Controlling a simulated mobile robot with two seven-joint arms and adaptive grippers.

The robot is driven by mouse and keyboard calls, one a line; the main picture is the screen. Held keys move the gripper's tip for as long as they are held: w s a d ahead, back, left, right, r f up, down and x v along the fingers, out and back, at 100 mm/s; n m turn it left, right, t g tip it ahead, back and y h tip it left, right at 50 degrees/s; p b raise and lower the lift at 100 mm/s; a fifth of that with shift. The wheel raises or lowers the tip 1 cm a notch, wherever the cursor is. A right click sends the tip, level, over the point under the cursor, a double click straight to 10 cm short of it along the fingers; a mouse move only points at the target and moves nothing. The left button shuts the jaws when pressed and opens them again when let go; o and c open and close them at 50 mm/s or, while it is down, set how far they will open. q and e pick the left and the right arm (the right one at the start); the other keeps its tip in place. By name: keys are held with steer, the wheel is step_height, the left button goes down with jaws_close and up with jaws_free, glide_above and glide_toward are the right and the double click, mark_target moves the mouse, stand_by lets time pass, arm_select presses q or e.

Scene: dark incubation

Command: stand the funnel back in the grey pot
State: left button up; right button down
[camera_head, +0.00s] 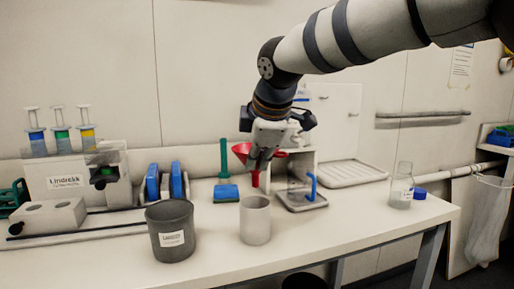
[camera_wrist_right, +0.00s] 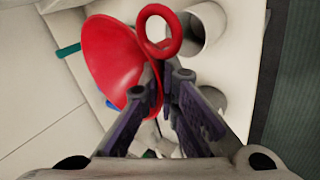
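The red funnel (camera_head: 241,151) is in the grip of my right gripper (camera_head: 259,162), held upright above the table with its stem pointing down. In the right wrist view the funnel's wide cone (camera_wrist_right: 112,62) is left of the fingers, and its red ring (camera_wrist_right: 160,30) shows beyond the fingertips (camera_wrist_right: 165,82). A light grey pot (camera_head: 255,222) stands upright on the table, just below the stem in the head view; the stem is apart from its rim. A darker grey labelled pot (camera_head: 171,233) stands to its left. My left gripper is not in view.
A labelled bottle (camera_head: 401,188) and blue cap (camera_head: 420,193) are at the right. A stand with a blue handle (camera_head: 311,186) is right of the light pot. A blue block (camera_head: 226,193) and syringe rack (camera_head: 68,180) are left. The front right table is clear.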

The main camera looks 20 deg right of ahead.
step_height(320, 180, down, 9)
stand_by(0.7)
steer(key=shift+a+r, duration=0.1)
steer(key=shift+r, duration=0.05)
steer(key=c, duration=1.7)
jaws_free()
steer(key=shift+o, duration=0.5)
steer(key=shift+o, duration=1.4)
steer(key=shift+r, duration=0.1)
steer(key=shift+r, duration=3.65)
